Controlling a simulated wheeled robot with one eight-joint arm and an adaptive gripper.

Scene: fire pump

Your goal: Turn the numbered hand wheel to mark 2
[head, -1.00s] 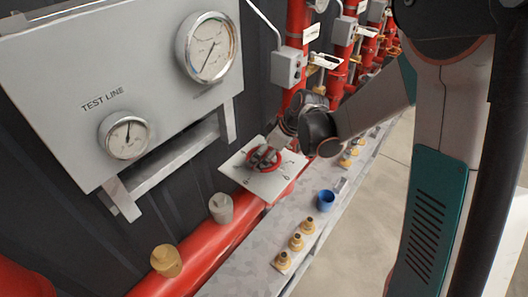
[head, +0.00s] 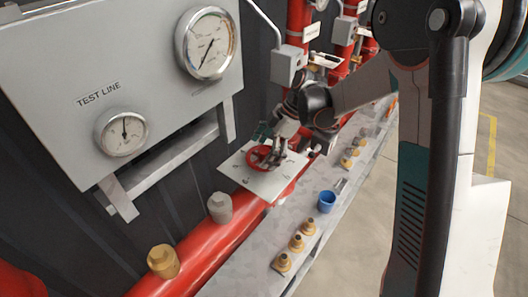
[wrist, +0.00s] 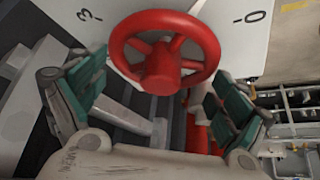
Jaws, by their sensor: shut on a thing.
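The red spoked hand wheel (head: 254,158) sits on a white numbered plate (head: 238,176) beside the red pipe. In the wrist view the wheel (wrist: 162,68) fills the upper middle, with the mark 3 on the plate (wrist: 60,22) at its left and 0 at its right. My gripper (head: 272,153) is at the wheel, coming from the upper right. Finger contact with the rim is hard to see. The other marks are hidden or too small to read.
A grey panel (head: 60,60) with two gauges stands at the left. A grey bench (head: 245,262) runs along the red pipe (head: 190,250). It holds a blue cup (head: 326,201) and several brass fittings (head: 296,243). Floor is clear to the right.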

